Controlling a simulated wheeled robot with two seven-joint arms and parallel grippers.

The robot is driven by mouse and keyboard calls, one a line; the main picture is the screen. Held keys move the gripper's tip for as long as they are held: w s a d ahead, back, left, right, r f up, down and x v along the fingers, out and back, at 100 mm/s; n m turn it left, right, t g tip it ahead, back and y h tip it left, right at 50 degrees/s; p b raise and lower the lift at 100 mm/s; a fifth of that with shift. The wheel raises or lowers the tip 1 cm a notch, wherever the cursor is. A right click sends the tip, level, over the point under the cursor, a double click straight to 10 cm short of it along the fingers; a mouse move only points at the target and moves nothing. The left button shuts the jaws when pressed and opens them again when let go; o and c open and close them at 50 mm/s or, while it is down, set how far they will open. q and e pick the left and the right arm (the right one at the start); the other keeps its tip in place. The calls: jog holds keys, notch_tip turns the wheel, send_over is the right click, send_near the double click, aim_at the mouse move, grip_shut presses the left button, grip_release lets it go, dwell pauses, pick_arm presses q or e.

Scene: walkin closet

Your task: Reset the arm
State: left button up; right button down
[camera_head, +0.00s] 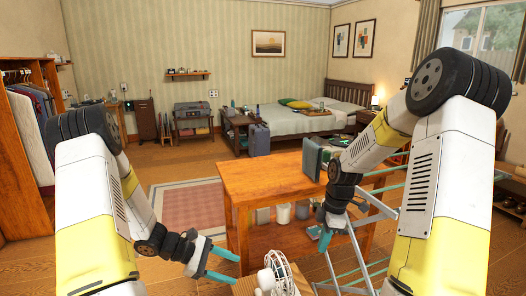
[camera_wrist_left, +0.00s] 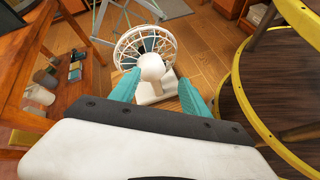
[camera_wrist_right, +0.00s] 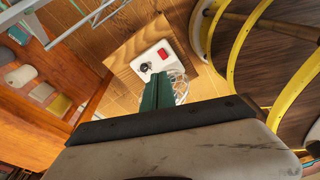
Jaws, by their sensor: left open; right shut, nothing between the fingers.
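My left gripper (camera_head: 232,268) is open and empty at the lower middle of the head view, left of a white fan (camera_head: 277,275). Its two teal fingers (camera_wrist_left: 158,90) stand apart in the left wrist view, with the fan (camera_wrist_left: 145,50) beyond and between them. My right gripper (camera_head: 325,240) points down in front of the wooden table. Its fingers (camera_wrist_right: 157,90) are closed together with nothing between them. Behind them in the right wrist view are a white block with a red button (camera_wrist_right: 150,62) and part of a white wire cage, on a wooden top.
A metal drying rack (camera_head: 375,235) stands at the right, near my right arm. A rug (camera_head: 190,207) and open floor lie left.

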jog(key=s+a+r+m+t, duration=0.1)
jog(key=s+r+m, duration=0.2)
jog(key=r, duration=0.3)
jog(key=s+r+m+t+h, duration=0.1)
jog(key=s+r+m, duration=0.15)
jog(key=r, duration=0.25)
jog(key=s+a+r+m+t, duration=0.1)
jog(key=s+r+m, duration=0.2)
jog(key=r, duration=0.3)
pick_arm(q)
jog(key=s+a+r+m+t+y, duration=0.1)
jog(key=s+r+m+y, duration=0.2)
jog(key=r, duration=0.7)
jog(key=s+a+r+m+t+y, duration=0.1)
jog(key=s+r+m+t+y, duration=0.1)
jog(key=s+r+m, duration=0.5)
jog(key=s+a+r+m+t+y, duration=0.1)
jog(key=s+r+m+y, duration=0.3)
jog(key=r, duration=1)
jog(key=shift+s+a+m+t+y, duration=0.4)
jog(key=shift+s+m, duration=0.4)
jog(key=shift+s, duration=0.45)
pick_arm(e)
jog(key=s+a+r+m+t+y, duration=0.1)
jog(key=s+a+r+m+t, duration=0.1)
jog(key=s+r+m, duration=0.6)
jog(key=s+t, duration=0.1)
jog(key=s, duration=0.2)
jog(key=shift+s+m, duration=0.35)
